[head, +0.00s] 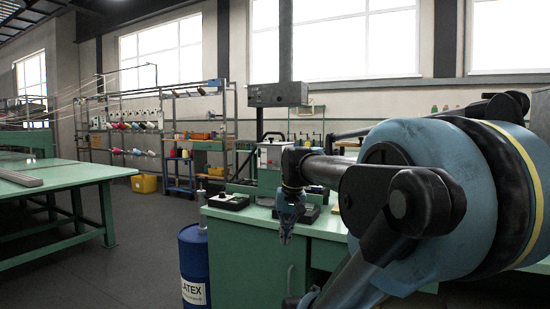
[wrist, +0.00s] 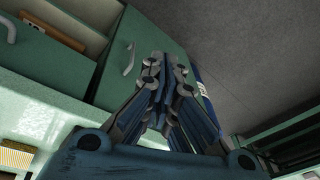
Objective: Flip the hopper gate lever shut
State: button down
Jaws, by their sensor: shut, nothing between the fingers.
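I cannot make out the hopper gate lever in either view. My gripper (head: 285,238) hangs pointing down in front of the green workbench (head: 262,226) in the head view. Its blue and grey fingers are closed together with nothing between them. In the wrist view the closed fingertips (wrist: 163,66) are in front of a green cabinet door (wrist: 125,75) with a curved handle, and touch nothing that I can see.
A blue latex drum (head: 194,262) stands at the workbench's left end. Dark trays (head: 229,202) lie on the bench top. A green table (head: 60,178) is at left, with open grey floor (head: 140,240) between. A yellow bin (head: 144,183) sits farther back.

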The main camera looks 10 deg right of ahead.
aim_at(276, 154)
jog(key=w+d+r+m+y, duration=0.1)
jog(key=w+d+r, duration=0.3)
jog(key=w+r, duration=1.1)
jog(key=w+d+r+m+t+y, duration=0.1)
jog(key=w+d+r+m+y, duration=0.1)
jog(key=w+r, duration=1.3)
notch_tip(276, 154, up, 4)
jog(key=d+m, duration=0.1)
jog(key=m, duration=0.1)
jog(key=shift+w+d+m, duration=0.25)
jog(key=shift+d+m, duration=0.05)
jog(key=shift+d, duration=0.05)
jog(key=x, duration=1.4)
jog(key=shift+d, duration=0.15)
